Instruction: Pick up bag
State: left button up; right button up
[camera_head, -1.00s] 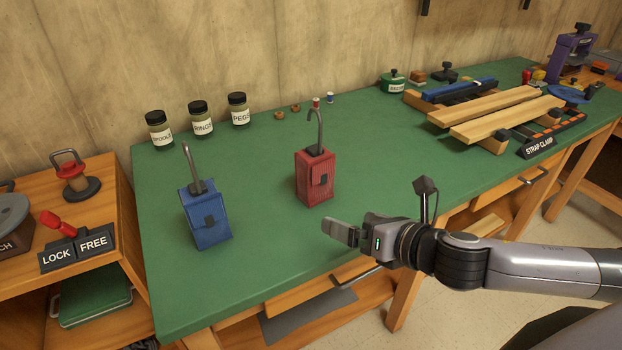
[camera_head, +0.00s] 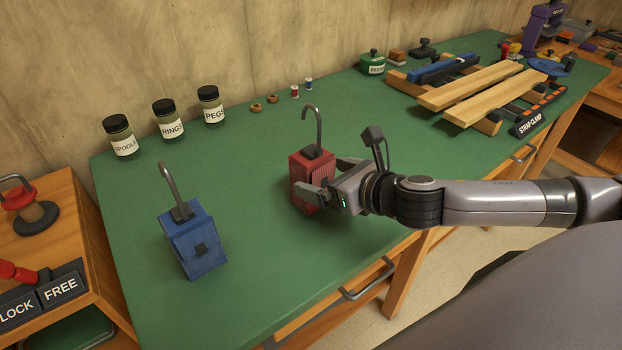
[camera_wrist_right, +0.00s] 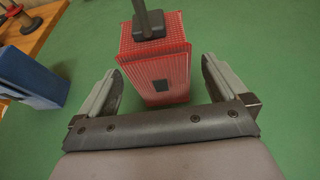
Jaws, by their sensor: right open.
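A red bag (camera_head: 312,172) with a grey hooked handle stands upright on the green bench top. A blue bag (camera_head: 193,243) with a similar hooked handle stands to its left, nearer the front edge. My right gripper (camera_head: 334,183) is at the red bag, its fingers reaching along the bag's sides. In the right wrist view, the gripper (camera_wrist_right: 160,92) is open, with the lower part of the red bag (camera_wrist_right: 158,70) between its fingers and a gap visible on each side. The blue bag (camera_wrist_right: 30,78) shows at the left there. My left gripper is not in view.
Labelled jars (camera_head: 168,120) stand along the wall, with small spools (camera_head: 294,91) to their right. A strap clamp (camera_head: 530,121) with wooden boards (camera_head: 488,85) lies at the right. A side cabinet (camera_head: 72,235) with LOCK and FREE signs adjoins at left. The bench between the bags is clear.

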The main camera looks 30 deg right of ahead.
jog(key=shift+r+x, duration=0.2)
jog(key=shift+x, duration=1.95)
jog(key=shift+w+a, duration=0.1)
jog(key=c, duration=1.1)
jog(key=shift+o, duration=0.2)
jog(key=shift+r, duration=0.1)
